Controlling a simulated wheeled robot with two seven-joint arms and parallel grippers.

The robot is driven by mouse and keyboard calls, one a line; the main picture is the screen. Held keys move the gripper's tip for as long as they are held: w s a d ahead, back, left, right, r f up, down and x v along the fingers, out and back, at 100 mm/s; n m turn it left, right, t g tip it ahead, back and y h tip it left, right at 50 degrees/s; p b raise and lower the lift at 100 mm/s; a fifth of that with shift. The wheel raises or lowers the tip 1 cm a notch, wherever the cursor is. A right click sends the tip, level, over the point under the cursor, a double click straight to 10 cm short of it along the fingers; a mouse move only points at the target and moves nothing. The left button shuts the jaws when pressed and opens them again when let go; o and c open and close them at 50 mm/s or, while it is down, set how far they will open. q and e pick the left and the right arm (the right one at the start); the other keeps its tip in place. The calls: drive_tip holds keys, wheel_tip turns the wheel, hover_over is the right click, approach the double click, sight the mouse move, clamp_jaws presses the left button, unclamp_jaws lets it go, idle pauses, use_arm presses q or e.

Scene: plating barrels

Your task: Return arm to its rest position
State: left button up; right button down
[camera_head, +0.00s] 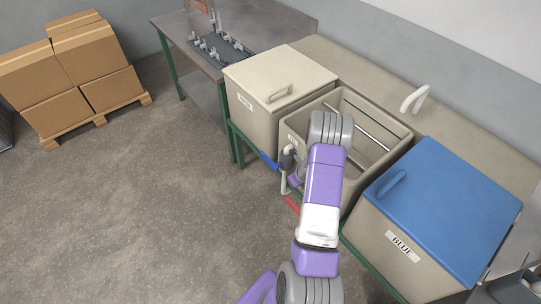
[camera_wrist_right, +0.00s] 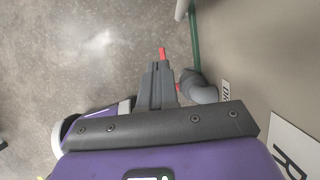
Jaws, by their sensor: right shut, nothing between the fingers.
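My right arm (camera_head: 323,180) reaches up from the bottom of the head view, and its wrist end (camera_head: 331,129) is in front of the open middle tank (camera_head: 345,100). In the wrist view my right gripper (camera_wrist_right: 160,68) is shut and empty, its grey fingers together. A red lever (camera_wrist_right: 162,52) shows just past the fingertips; I cannot tell whether they touch. The red lever also shows in the head view (camera_head: 292,205), below the tank front. A grey pipe elbow (camera_wrist_right: 200,90) is beside the fingers. My left gripper is not in view.
A tank with a cream lid (camera_head: 280,75) stands left of the open one, and a tank with a blue lid (camera_head: 440,210) stands right. A blue lever (camera_head: 269,160) is low on the left. Boxes (camera_head: 85,60) sit on a pallet. The floor at left is clear.

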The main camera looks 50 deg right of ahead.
drive_tip(key=s+a+f+n+g+y, duration=0.1)
drive_tip(key=s+a+n+g+y, duration=0.1)
drive_tip(key=a+n, duration=1.5)
drive_tip(key=s+a+f+n+g+y, duration=0.1)
drive_tip(key=s+a+n+y, duration=0.2)
drive_tip(key=a+n, duration=1.5)
drive_tip(key=s+a, duration=0.1)
drive_tip(key=a, duration=0.6)
drive_tip(key=shift+s+a+g, duration=0.25)
drive_tip(key=shift+a+g, duration=0.1)
drive_tip(key=shift+g, duration=0.05)
drive_tip(key=shift+d, duration=0.15)
